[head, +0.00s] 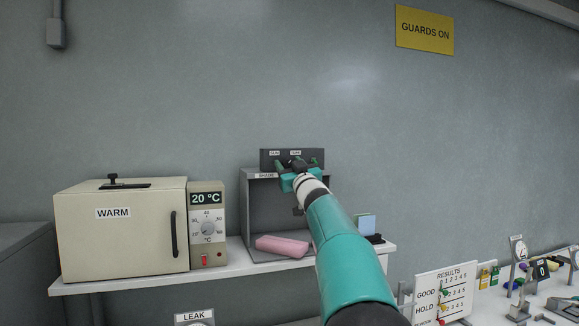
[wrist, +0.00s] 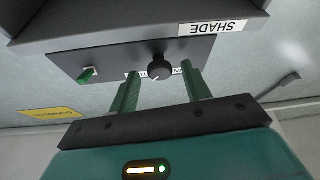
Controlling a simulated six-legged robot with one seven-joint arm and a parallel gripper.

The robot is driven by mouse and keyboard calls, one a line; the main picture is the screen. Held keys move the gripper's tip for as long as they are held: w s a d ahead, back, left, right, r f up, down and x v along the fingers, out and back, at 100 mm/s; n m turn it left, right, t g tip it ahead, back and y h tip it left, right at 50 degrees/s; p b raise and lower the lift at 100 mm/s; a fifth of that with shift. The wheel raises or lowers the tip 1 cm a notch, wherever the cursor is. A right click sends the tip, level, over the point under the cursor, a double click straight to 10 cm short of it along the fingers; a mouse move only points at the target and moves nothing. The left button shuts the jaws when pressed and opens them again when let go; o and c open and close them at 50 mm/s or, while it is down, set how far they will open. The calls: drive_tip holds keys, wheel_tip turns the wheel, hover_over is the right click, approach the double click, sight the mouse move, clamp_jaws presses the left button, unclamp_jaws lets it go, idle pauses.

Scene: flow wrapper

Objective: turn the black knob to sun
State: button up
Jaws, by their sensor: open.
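The black knob (wrist: 159,70) is on a dark grey panel (wrist: 110,58). In the wrist view, which shows the panel upside down, a pale mark shows on the knob's face. My gripper (wrist: 161,80) is open, with its green fingers on either side of the knob; I cannot tell if they touch it. In the head view, my gripper (head: 297,166) is in front of the panel (head: 265,158) above the SHADE box and mostly hides the knob. The panel's small white labels are too small to read surely and partly covered by the fingers in the wrist view.
A green switch (wrist: 87,74) is on the same panel, beside one finger. The grey SHADE box (head: 244,205) stands on a white shelf (head: 110,286), with a pink block (head: 282,246) in it. The WARM oven (head: 120,240) stands to the left.

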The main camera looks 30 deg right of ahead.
drive_tip(key=shift+w+f, duration=0.1)
drive_tip(key=shift+w, duration=0.1)
drive_tip(key=shift+s, duration=0.1)
drive_tip(key=c, duration=1)
